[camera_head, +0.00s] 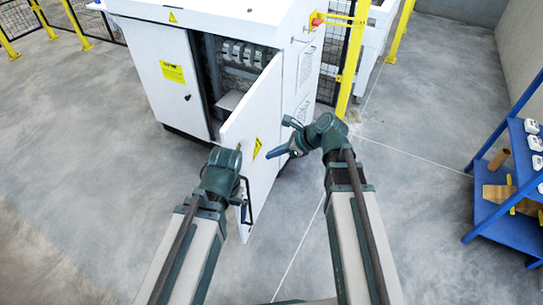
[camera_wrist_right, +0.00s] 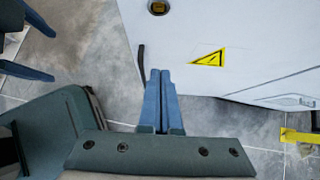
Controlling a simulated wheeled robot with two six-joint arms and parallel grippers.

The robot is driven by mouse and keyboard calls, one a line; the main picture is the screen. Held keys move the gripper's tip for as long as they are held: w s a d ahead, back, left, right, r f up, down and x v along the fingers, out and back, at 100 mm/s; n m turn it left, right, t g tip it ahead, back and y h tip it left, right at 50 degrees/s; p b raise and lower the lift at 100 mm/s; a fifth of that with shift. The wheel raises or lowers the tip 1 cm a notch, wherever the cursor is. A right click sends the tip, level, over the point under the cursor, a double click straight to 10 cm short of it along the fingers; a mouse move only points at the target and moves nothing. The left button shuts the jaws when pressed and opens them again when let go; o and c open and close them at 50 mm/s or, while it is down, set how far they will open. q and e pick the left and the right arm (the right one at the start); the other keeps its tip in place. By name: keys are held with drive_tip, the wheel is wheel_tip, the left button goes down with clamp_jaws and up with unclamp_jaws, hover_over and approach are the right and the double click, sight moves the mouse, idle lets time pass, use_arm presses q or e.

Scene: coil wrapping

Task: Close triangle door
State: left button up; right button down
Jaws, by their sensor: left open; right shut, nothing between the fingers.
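The white cabinet door (camera_head: 262,130) with a yellow triangle sign (camera_head: 257,148) stands open, swung out towards me. In the right wrist view the door (camera_wrist_right: 270,50) fills the upper right, with its triangle sign (camera_wrist_right: 209,58) and a dark handle (camera_wrist_right: 141,62) at its edge. My right gripper (camera_head: 270,156) is shut and empty, in front of the door's sign side; its blue fingers show in the wrist view (camera_wrist_right: 160,75). My left gripper (camera_head: 243,200) is at the door's free edge, partly hidden by its wrist. Its open fingers (camera_wrist_right: 52,55) show at the wrist view's left.
The white cabinet (camera_head: 168,75) has a closed left door with a yellow label and an open bay (camera_head: 235,65) of electrical parts. A yellow post (camera_head: 352,60) stands behind right. A blue shelf (camera_head: 500,190) is at far right. The grey floor between is clear.

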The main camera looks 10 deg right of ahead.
drive_tip(key=w+a+f+b, duration=0.3)
drive_tip(key=w+a+f, duration=0.1)
drive_tip(key=a, duration=0.3)
drive_tip(key=shift+a+f+b, duration=0.35)
drive_tip(key=shift+f, duration=0.05)
drive_tip(key=shift+w, duration=0.1)
